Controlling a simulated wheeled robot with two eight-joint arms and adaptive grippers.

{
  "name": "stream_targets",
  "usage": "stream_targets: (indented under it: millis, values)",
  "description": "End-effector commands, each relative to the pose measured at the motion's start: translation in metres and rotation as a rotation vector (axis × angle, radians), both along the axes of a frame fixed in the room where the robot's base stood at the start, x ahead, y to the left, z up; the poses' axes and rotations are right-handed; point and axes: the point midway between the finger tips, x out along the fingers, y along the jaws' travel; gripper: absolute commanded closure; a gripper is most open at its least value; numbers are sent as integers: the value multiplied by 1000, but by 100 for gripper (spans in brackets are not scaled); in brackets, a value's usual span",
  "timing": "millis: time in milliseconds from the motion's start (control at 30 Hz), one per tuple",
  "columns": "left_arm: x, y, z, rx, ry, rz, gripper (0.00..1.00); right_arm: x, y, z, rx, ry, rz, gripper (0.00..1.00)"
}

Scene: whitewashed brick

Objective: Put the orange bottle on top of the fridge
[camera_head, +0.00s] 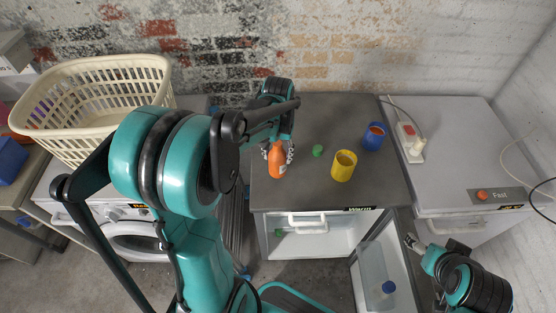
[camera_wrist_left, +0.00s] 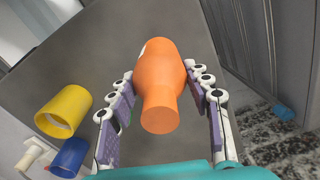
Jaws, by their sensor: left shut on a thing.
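The orange bottle (camera_head: 277,163) is upright over the left part of the dark grey fridge top (camera_head: 300,192). My left gripper (camera_head: 278,151) is shut on the bottle, with a finger on each side; the orange bottle (camera_wrist_left: 160,70) also shows between the fingers of my left gripper (camera_wrist_left: 158,82) in the left wrist view. I cannot tell whether its base touches the top. The fridge, labelled "Warm", has its door (camera_head: 372,262) open at the front. My right gripper (camera_head: 413,243) is at the upper edge of that door; its fingers are too small to read.
A green item (camera_head: 318,151), a yellow cup (camera_head: 343,170) and a blue cup (camera_head: 373,139) stand right of the bottle. A grey appliance (camera_head: 455,155) with a power strip (camera_head: 410,142) is at right. A cream laundry basket (camera_head: 85,125) and a washing machine (camera_head: 133,230) are at left.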

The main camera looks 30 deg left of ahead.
Motion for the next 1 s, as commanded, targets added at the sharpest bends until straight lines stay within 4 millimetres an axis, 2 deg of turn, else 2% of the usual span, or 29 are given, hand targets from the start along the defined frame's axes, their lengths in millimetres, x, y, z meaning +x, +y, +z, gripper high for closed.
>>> stream_targets:
  millis: [100, 167, 533, 567, 600, 633, 1000]
  values:
    - [0, 0, -23, 0, 0, 0, 100, 0, 0, -11, 0, 0, 0, 27]
    - [0, 0, -28, 0, 0, 0, 100, 0, 0, -13, 0, 0, 0, 27]
    - [0, 0, -32, 0, 0, 0, 100, 0, 0, -15, 0, 0, 0, 27]
    - [0, 0, -31, 0, 0, 0, 46, 0, 0, -15, 0, 0, 0, 27]
    - [0, 0, -31, 0, 0, 0, 35, 0, 0, -14, 0, 0, 0, 27]
    - [0, 0, -31, 0, 0, 0, 30, 0, 0, -14, 0, 0, 0, 27]
    - [0, 0, -26, 0, 0, 0, 30, 0, 0, -10, 0, 0, 0, 27]
